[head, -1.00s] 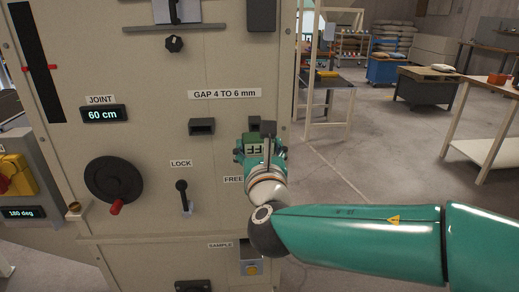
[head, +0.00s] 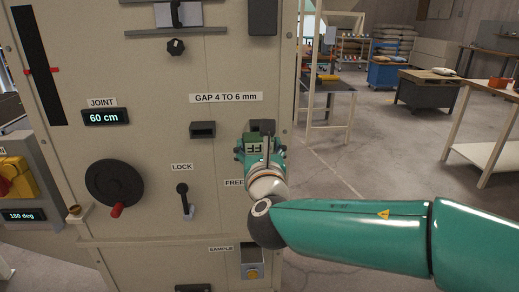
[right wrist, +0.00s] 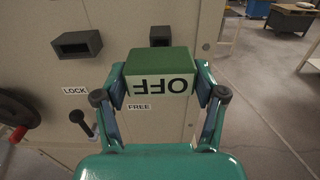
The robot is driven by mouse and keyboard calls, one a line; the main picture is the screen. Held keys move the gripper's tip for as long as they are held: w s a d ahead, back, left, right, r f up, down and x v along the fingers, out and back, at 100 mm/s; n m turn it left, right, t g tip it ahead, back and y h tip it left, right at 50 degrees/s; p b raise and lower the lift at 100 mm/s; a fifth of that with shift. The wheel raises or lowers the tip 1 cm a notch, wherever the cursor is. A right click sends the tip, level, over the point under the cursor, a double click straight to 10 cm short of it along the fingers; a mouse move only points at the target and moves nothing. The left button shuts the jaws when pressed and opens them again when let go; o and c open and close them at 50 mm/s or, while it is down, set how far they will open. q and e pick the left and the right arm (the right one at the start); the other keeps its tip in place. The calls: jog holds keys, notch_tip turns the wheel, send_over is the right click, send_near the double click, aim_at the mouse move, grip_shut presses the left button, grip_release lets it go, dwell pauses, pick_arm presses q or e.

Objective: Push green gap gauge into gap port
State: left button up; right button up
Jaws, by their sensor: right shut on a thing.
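The green gap gauge (right wrist: 160,62) is a block with a green top and a pale face reading OFF upside down in the right wrist view. My right gripper (right wrist: 161,92) is shut on it, one finger at each side; the gripper also shows in the head view (head: 260,150). Two dark box-shaped ports sit under the GAP 4 TO 6 mm label (head: 226,97): a left port (head: 202,129) and a right port (head: 262,126). The gauge is just below and in front of the right port, partly hiding it. The gauge's far end is hidden. My left gripper is out of view.
The panel carries a black handwheel (head: 114,182) with a red knob, a lock lever (head: 183,195) near LOCK and FREE labels, and a 60 cm display (head: 105,117). A sample box (head: 251,264) sits below the gripper. Open floor lies right of the panel.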

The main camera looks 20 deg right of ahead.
jog(key=shift+x, duration=1.6)
jog(key=o, duration=1.8)
jog(key=shift+s, duration=0.1)
jog(key=shift+c, duration=0.2)
